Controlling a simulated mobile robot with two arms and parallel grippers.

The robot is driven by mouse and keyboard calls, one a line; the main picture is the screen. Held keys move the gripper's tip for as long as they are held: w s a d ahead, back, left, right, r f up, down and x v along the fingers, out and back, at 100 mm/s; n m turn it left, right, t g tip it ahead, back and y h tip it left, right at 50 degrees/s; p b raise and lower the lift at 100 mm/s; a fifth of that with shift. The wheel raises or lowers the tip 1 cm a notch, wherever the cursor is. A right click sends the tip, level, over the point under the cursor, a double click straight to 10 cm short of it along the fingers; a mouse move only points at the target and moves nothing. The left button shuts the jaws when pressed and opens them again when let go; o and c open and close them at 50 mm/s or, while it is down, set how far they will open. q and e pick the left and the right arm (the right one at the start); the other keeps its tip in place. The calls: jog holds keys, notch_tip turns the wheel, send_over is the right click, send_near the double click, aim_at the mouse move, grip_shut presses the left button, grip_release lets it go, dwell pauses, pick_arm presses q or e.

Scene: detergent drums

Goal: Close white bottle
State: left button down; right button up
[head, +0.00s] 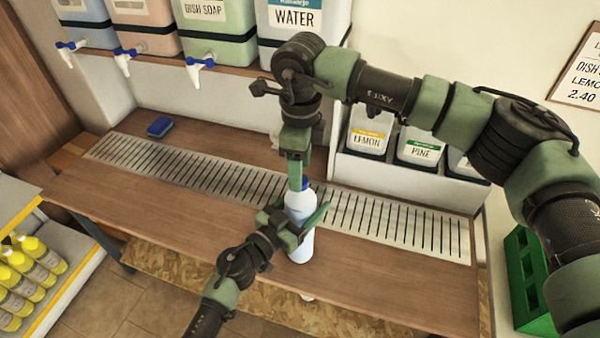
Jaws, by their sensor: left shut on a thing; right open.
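The white bottle (301,247) stands upright at the wooden counter's front part, just in front of the slotted drain strip. My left gripper (303,213) is shut on the bottle's body from the front left, a finger showing on its right side. A blue cap (306,185) shows at the bottle's top, partly hidden by my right gripper. I cannot tell whether it is seated on the neck. My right gripper (296,180) points down from above at the cap, its fingers open. I cannot tell whether they touch the cap.
The drain strip (400,226) runs along the counter (150,205). A blue-green sponge (159,127) lies at the back left. Drums with taps, such as the green dish soap drum (215,30), stand on a shelf behind. A green crate (527,280) is at the right.

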aim_at(300, 222)
pick_arm(q)
jog(key=shift+f, duration=0.15)
pick_arm(e)
notch_tip(300, 222, up, 10)
jog(key=shift+f, duration=0.15)
pick_arm(q)
jog(key=shift+c, duration=1)
grip_release()
jog(key=shift+s+a, duration=0.1)
jog(key=v, duration=0.7)
jog(key=shift+s, duration=0.25)
pick_arm(e)
jog(key=shift+f, duration=0.1)
pick_arm(q)
jog(key=shift+a, duration=0.1)
jog(key=shift+a, duration=0.1)
